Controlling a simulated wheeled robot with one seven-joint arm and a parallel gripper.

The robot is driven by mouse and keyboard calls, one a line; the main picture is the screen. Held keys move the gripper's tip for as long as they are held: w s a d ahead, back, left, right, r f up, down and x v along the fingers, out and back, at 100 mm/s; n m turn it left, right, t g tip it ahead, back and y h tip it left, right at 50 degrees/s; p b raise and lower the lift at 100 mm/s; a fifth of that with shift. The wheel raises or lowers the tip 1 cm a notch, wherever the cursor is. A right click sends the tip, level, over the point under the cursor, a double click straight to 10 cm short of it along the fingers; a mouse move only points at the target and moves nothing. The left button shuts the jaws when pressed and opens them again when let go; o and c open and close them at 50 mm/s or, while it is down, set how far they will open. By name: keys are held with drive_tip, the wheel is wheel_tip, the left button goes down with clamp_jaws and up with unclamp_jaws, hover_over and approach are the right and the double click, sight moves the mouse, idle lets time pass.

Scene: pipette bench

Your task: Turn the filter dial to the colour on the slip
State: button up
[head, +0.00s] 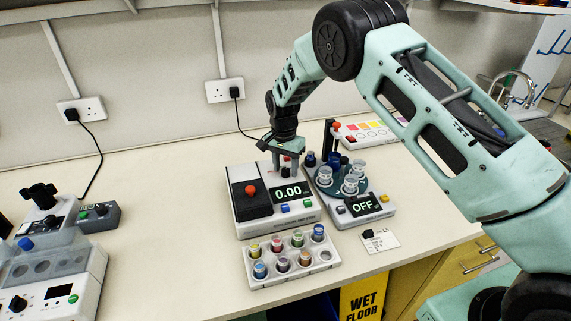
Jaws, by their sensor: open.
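My gripper (285,166) points down over the back of a white instrument (247,226) whose display reads 0.00. It is open, and its fingers hang on either side of a small dark knob, perhaps the filter dial; I cannot tell whether they touch it. The dial's colour marks cannot be made out. A small white slip (382,243) lies on the bench at the front right with a dark object (368,234) at its edge. The slip's writing and colour are too small to read.
A rotor device (384,206) reading OFF, holding several vials, stands to the right. A white rack (290,274) of coloured vials is in front. A colour-spotted panel (368,131) lies behind. More equipment (62,270) stands at left. Bench between is clear.

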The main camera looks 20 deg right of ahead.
drive_tip(key=c, duration=1)
drive_tip(key=shift+f, duration=0.1)
drive_tip(key=n+b, duration=0.2)
drive_tip(key=n, duration=0.1)
drive_tip(key=shift+n+b, duration=0.3)
drive_tip(key=shift+n, duration=0.1)
drive_tip(key=shift+n+b, duration=0.75)
drive_tip(key=shift+n, duration=1.15)
drive_tip(key=o, duration=1)
